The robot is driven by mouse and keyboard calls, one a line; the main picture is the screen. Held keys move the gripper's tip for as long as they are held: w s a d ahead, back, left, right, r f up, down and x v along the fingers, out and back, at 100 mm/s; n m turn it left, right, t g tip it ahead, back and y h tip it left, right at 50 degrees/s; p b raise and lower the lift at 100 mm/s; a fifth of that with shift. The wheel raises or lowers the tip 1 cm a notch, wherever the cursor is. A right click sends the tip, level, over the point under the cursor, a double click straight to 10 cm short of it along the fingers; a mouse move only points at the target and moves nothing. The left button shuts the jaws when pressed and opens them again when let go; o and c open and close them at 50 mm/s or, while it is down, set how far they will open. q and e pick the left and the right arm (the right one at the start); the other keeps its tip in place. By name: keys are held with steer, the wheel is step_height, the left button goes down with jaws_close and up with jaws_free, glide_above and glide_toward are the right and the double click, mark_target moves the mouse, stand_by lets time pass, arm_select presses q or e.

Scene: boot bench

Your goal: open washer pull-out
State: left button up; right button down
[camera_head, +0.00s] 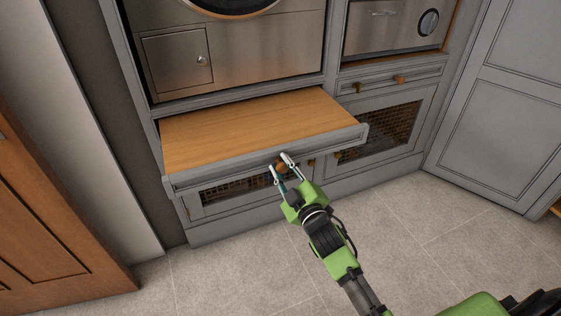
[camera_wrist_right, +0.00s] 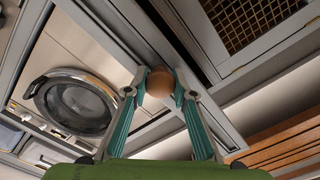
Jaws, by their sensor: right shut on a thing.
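The washer pull-out (camera_head: 255,119) is a wooden board with a grey front edge, and it stands out from the grey cabinet below the washer (camera_head: 238,52). My right gripper (camera_head: 282,164) is at the pull-out's front edge, shut on its round wooden knob (camera_head: 282,168). The right wrist view shows the knob (camera_wrist_right: 160,82) between the two teal-sided fingers. The washer's round door (camera_wrist_right: 75,101) also shows there. My left gripper is not in view.
Below the pull-out are cabinet doors with mesh panels (camera_head: 380,132). A brown wooden door (camera_head: 45,215) stands at left. The tiled floor (camera_head: 225,270) in front is clear.

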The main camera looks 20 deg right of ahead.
steer(key=shift+s+f, duration=0.1)
steer(key=shift+s, duration=0.05)
steer(key=c, duration=1.7)
jaws_free()
steer(key=shift+s, duration=0.1)
steer(key=s, duration=1.1)
steer(key=shift+s+d, duration=0.2)
steer(key=shift+s, duration=0.2)
